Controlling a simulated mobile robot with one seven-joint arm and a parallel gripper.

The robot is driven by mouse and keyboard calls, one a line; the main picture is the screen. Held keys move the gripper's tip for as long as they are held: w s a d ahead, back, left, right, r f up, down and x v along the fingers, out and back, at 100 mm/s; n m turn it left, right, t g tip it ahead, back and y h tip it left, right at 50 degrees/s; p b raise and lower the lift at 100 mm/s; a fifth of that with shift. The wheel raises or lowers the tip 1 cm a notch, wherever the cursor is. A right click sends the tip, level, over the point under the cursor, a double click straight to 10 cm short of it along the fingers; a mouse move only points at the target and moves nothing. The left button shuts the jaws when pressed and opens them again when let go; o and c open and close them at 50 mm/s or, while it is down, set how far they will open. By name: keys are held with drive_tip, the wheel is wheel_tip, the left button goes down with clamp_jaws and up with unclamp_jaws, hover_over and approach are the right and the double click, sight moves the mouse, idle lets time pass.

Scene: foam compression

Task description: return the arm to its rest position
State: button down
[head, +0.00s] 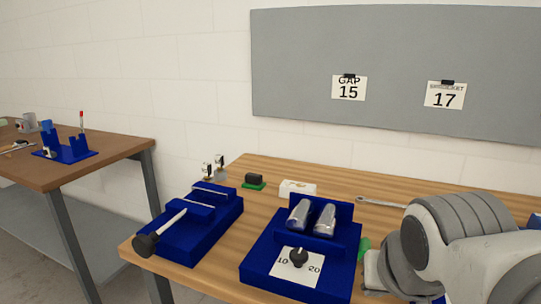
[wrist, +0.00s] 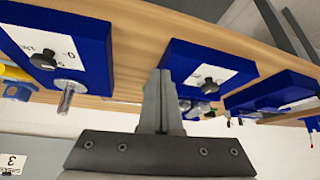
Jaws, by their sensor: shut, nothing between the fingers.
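My arm (head: 455,240) shows at the right in the head view, bent over the right part of the wooden workbench (head: 345,186). Its gripper is hidden there. In the wrist view my gripper (wrist: 160,78) is shut, with its grey fingers together and nothing between them. The fingers show in front of the bench edge, between two blue fixtures; I cannot tell the distance to them. The head view shows one blue fixture (head: 262,250) with two metal cylinders (head: 312,217) and a black knob (head: 298,257) on a white scale plate marked 10 and 20.
A blue vise-like fixture (head: 212,235) with a black-knobbed handle stands left on the bench. A white block (head: 297,188), a dark block on green (head: 254,181) and a wrench (head: 382,203) lie behind. A second table (head: 100,165) stands left. A grey board (head: 400,60) hangs behind.

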drive_tip(key=s+a+f+n+g+y, duration=0.1)
drive_tip(key=s+a+f+n, duration=0.1)
drive_tip(key=s+f, duration=0.15)
wheel_tip(320, 180, up, 17)
drive_tip(key=p, duration=1.6)
drive_tip(key=shift+d, duration=0.15)
drive_tip(key=shift+a, duration=0.2)
